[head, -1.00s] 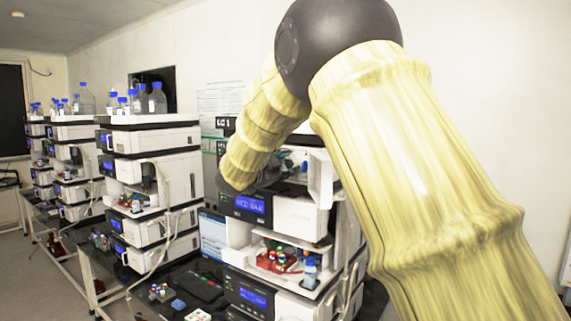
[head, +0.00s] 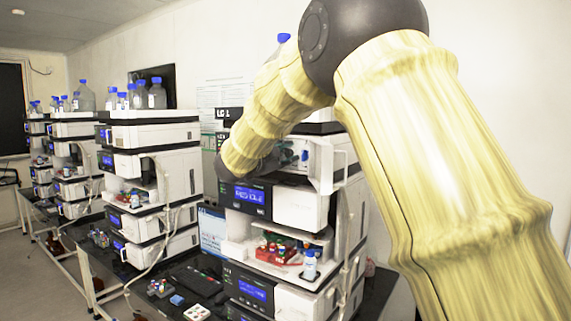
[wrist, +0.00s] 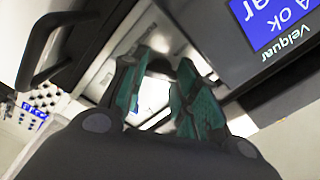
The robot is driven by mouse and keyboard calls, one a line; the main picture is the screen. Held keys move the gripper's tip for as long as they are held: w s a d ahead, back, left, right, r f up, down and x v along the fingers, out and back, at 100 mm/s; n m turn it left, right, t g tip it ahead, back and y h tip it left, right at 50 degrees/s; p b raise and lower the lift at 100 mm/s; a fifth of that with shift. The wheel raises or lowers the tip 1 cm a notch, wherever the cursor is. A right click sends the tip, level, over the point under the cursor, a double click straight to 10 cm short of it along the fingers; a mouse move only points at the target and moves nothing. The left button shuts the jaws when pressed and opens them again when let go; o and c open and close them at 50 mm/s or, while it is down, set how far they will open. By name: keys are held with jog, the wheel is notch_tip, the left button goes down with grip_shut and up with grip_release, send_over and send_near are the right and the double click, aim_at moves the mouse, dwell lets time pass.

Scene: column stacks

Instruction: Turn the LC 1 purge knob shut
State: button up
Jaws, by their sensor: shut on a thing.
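The LC 1 stack (head: 299,207) stands at centre right in the head view, under a dark "LC 1" sign (head: 223,113). Its upper module has a lit blue display (head: 250,195). My arm reaches down across the stack's upper part, and my gripper is hidden there behind the arm. In the wrist view my gripper (wrist: 164,64) has two teal fingers around a small dark knob (wrist: 186,69) at the tips. It is shut on this knob, which is mostly hidden by the fingers, so its turn angle cannot be read. A pale recess lies behind it.
In the wrist view a blue-screened dark panel (wrist: 262,22) is close at right and a black handle (wrist: 52,45) at upper left. In the head view a small open door (head: 322,165) stands right of my wrist. Other stacks (head: 150,170) line the bench at left.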

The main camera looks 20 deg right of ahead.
jog(key=m+b, duration=0.1)
jog(key=b, duration=0.2)
jog(key=m+b, duration=0.2)
jog(key=b, duration=0.2)
jog(key=shift+f, duration=0.4)
jog(key=m+b, duration=0.2)
jog(key=b, duration=0.1)
jog(key=shift+r, duration=0.15)
jog(key=shift+r+m+b, duration=0.1)
jog(key=shift+m+b, duration=0.3)
jog(key=shift+b, duration=0.05)
jog(key=o, duration=0.7)
jog(key=shift+o, duration=0.2)
jog(key=v, duration=1.2)
